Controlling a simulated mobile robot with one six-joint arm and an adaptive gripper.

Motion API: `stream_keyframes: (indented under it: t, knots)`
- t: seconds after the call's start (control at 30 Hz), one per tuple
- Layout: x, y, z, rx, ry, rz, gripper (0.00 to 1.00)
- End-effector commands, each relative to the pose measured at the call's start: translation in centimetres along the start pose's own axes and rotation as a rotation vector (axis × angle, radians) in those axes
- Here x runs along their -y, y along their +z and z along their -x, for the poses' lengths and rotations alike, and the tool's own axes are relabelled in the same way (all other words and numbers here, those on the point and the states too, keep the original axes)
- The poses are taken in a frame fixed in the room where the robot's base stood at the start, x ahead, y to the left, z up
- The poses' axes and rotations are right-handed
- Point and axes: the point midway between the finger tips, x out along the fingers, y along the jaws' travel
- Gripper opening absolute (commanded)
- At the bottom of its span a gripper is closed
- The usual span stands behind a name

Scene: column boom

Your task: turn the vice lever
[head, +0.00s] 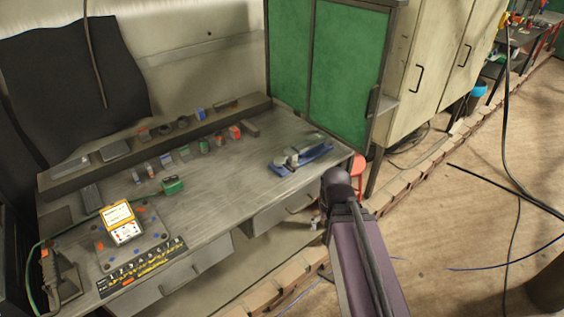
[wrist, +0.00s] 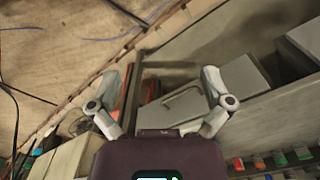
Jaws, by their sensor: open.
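The vice (head: 302,155), a blue and grey body, sits on the right end of the workbench in the head view. Its lever is too small to make out for certain. My purple arm rises at the front right of the bench in the head view, and my gripper does not show clearly there. In the wrist view my gripper (wrist: 163,92) is open with its two grey fingers spread wide and nothing between them. Behind the fingers are a drawer front and the bench's edge. The vice cannot be made out in the wrist view.
A green cabinet (head: 335,60) stands behind the vice. A red stool (head: 357,168) is beside the bench's right end. Cables lie on the open floor at right.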

Motion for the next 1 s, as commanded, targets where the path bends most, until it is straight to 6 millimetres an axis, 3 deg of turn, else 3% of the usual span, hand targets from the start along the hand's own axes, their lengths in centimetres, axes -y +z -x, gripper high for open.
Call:
stream_keyframes:
  t: [0.17,0.37,1.0]
  knots:
    - [0.1,-0.6,0.4,0.000,0.000,0.021,0.79]
    - [0.8,-3.6,2.2,0.000,0.000,0.149,0.79]
    - [5.5,-22.2,12.3,-0.001,-0.001,1.062,0.79]
